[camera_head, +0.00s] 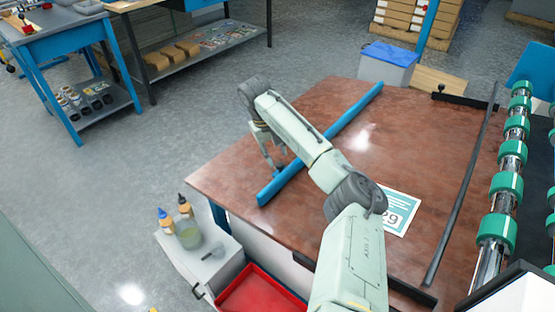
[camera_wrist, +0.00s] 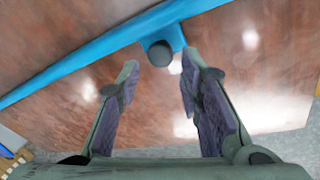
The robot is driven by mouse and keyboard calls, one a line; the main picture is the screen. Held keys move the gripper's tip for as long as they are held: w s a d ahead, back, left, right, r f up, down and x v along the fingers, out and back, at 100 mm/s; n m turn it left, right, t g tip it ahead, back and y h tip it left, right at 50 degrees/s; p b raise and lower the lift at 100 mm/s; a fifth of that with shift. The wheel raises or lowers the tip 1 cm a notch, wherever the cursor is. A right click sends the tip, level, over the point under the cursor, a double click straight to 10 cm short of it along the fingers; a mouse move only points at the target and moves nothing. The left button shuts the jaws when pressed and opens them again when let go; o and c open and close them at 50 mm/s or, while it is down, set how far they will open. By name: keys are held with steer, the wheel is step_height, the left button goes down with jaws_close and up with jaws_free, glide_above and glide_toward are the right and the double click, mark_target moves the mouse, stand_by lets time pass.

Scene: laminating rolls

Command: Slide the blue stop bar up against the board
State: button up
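The blue stop bar (camera_head: 335,135) lies slantwise across a glossy brown surface (camera_head: 410,130), from its near left edge to its far edge. In the wrist view the bar (camera_wrist: 85,58) crosses the upper part, and a short blue stub with a dark round knob (camera_wrist: 158,53) sticks out from it. My gripper (camera_head: 273,166) is over the left part of the surface beside the bar. Its two fingers (camera_wrist: 160,75) are apart, with the knob just beyond and between the tips; nothing is held. I cannot tell whether the brown surface is the board or the tabletop.
A dark rail (camera_head: 465,180) and green-ringed rollers (camera_head: 505,185) stand on the right. A printed sheet (camera_head: 400,212) lies partly behind my arm. A small cart with bottles (camera_head: 185,205) and a red tray (camera_head: 262,292) stands at front left. The surface between bar and rail is largely clear.

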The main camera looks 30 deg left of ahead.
mark_target(279, 164)
steer(key=shift+p+x, duration=0.3)
steer(key=shift+x, duration=2.05)
steer(key=shift+a, duration=0.1)
jaws_close()
